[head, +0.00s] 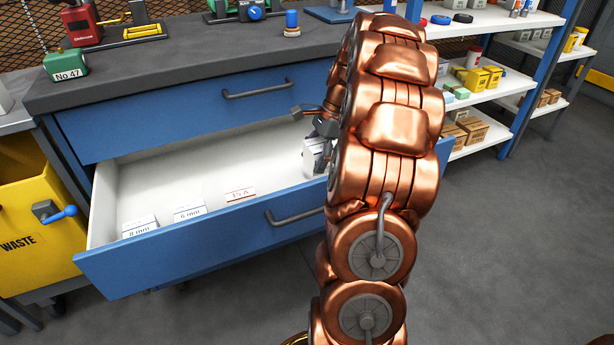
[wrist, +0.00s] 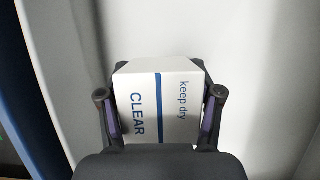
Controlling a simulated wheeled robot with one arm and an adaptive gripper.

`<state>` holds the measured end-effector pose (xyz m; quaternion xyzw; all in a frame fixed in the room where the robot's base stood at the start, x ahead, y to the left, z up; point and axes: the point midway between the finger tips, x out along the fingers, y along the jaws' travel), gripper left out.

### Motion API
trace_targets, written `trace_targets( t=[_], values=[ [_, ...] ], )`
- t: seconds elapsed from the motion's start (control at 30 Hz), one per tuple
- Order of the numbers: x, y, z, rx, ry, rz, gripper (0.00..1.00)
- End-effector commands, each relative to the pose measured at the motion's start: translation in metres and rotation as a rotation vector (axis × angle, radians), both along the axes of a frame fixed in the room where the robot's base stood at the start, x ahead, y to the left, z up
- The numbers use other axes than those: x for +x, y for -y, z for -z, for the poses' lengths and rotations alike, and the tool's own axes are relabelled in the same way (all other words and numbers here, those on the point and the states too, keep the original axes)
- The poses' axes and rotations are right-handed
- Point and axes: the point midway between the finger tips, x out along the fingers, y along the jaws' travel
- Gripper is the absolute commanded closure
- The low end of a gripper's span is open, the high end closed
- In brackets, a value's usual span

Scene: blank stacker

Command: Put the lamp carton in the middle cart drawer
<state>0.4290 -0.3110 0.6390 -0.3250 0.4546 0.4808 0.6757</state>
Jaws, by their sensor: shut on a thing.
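My gripper (head: 318,128) is shut on a white carton (head: 316,155), with one finger on each side. In the wrist view the carton (wrist: 158,100) shows a blue stripe and the words "CLEAR" and "keep dry". I take it for the lamp carton. It is over or inside the right part of an open white-lined drawer (head: 190,170) with a blue front. This drawer is below a shut top drawer (head: 200,110). My arm hides the drawer's right end. I cannot tell whether the carton touches the drawer floor.
Labels reading "8 mm" (head: 140,227), "6 mm" (head: 189,212) and "15 A" (head: 240,195) are along the drawer's front. Much of its floor behind them is bare. A yellow waste bin (head: 35,225) stands at left. Shelves (head: 490,20) with boxes stand at right.

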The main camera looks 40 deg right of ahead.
Motion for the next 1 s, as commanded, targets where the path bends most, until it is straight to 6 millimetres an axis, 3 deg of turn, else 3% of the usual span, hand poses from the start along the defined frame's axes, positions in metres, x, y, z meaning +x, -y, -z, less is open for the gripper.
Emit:
trace_targets(
  t=[0.03,0.43,0.7,0.73,1.0],
  values=[
    [-0.001,-0.001,0.011,0.002,-0.002,-0.001,0.7],
    [-0.002,0.0,0.053,0.003,-0.003,0.002,0.7],
    [-0.002,0.001,0.057,0.0,-0.001,0.003,0.7],
    [-0.002,0.001,0.057,0.0,-0.001,0.003,0.33],
    [-0.002,0.001,0.057,0.0,-0.001,0.003,0.06]
  ],
)
